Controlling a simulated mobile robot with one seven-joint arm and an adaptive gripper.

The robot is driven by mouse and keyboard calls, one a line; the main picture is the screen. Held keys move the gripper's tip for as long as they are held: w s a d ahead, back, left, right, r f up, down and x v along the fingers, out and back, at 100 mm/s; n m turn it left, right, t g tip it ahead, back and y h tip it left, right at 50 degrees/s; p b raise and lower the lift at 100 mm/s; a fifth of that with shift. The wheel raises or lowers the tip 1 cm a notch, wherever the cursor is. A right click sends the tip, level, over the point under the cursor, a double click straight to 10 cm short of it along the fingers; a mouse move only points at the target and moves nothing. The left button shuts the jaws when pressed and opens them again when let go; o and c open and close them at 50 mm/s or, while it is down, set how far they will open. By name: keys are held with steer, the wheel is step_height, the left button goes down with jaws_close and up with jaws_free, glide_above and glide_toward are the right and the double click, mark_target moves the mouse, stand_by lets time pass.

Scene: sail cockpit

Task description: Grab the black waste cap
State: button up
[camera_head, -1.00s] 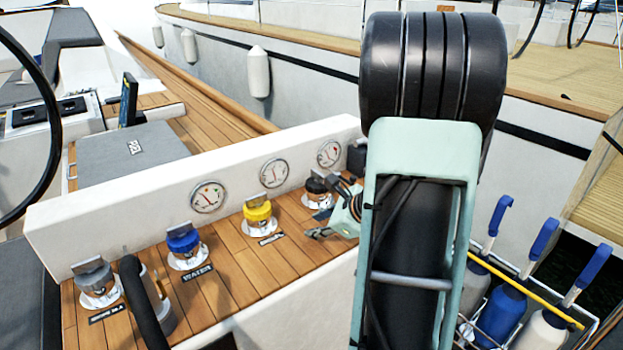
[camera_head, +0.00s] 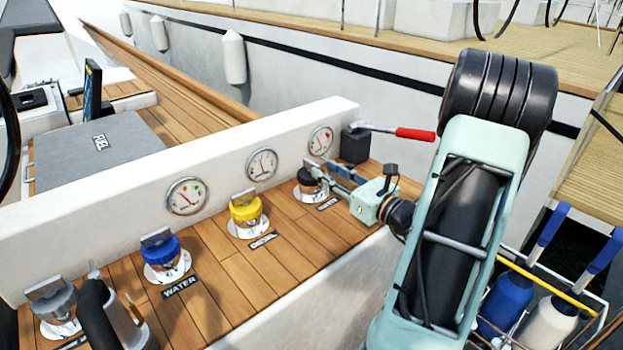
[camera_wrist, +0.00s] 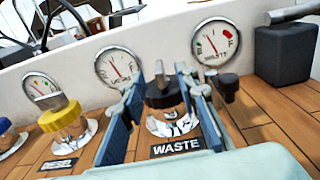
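The black waste cap (camera_head: 309,180) sits on a shiny metal deck fitting, below the rightmost gauge. In the wrist view the cap (camera_wrist: 163,94) stands between my two blue-padded fingers, above the "WASTE" label (camera_wrist: 176,147). My gripper (camera_wrist: 160,86) is open, with one finger on each side of the cap and visible gaps beside it. In the head view my gripper (camera_head: 336,176) reaches in from the right, its fingertips at the cap. Its near finger partly covers the cap's right side there.
A yellow diesel cap (camera_head: 246,209) and a blue water cap (camera_head: 160,250) stand to the left on the teak ledge. A white gauge panel (camera_head: 100,205) rises behind. A black block (camera_head: 355,146) with a red-handled lever (camera_head: 415,134) stands just behind my gripper.

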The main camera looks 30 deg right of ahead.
mark_target(304, 160)
steer(key=w, duration=0.1)
steer(key=w+b, duration=0.1)
steer(key=w, duration=0.1)
steer(key=w+a, duration=0.1)
steer(key=w, duration=0.1)
steer(key=shift+w+f+b, duration=0.15)
steer(key=shift+f+b, duration=0.15)
steer(key=shift+f, duration=0.05)
steer(key=shift+w+r, duration=0.1)
steer(key=shift+w, duration=0.4)
steer(key=shift+c, duration=0.6)
jaws_close()
